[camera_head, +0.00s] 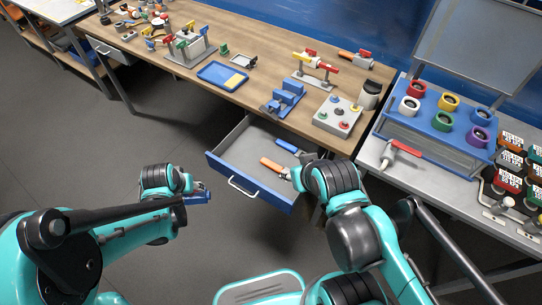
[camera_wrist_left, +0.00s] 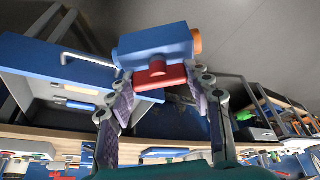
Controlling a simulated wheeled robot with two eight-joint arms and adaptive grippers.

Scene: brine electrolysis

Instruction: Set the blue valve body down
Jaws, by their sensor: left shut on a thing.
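The blue valve body (camera_wrist_left: 150,47) has an orange end and a red part on its near side in the left wrist view. My left gripper (camera_wrist_left: 160,88) is shut on it, with one finger on each side of the red part. In the head view, my left gripper (camera_head: 190,189) holds the valve body (camera_head: 197,198) out over the floor, left of the open drawer and apart from the bench. My right gripper (camera_head: 298,171) is over the right side of the drawer; its fingers are mostly hidden, so its opening is unclear.
The open drawer (camera_head: 231,164) holds a blue-handled tool (camera_head: 290,146) and an orange-handled tool (camera_head: 274,167). On the wooden bench (camera_head: 240,98) are a blue tray (camera_head: 216,75), a blue vise (camera_head: 285,97) and a button box (camera_head: 338,117). Bare bench top lies between tray and vise.

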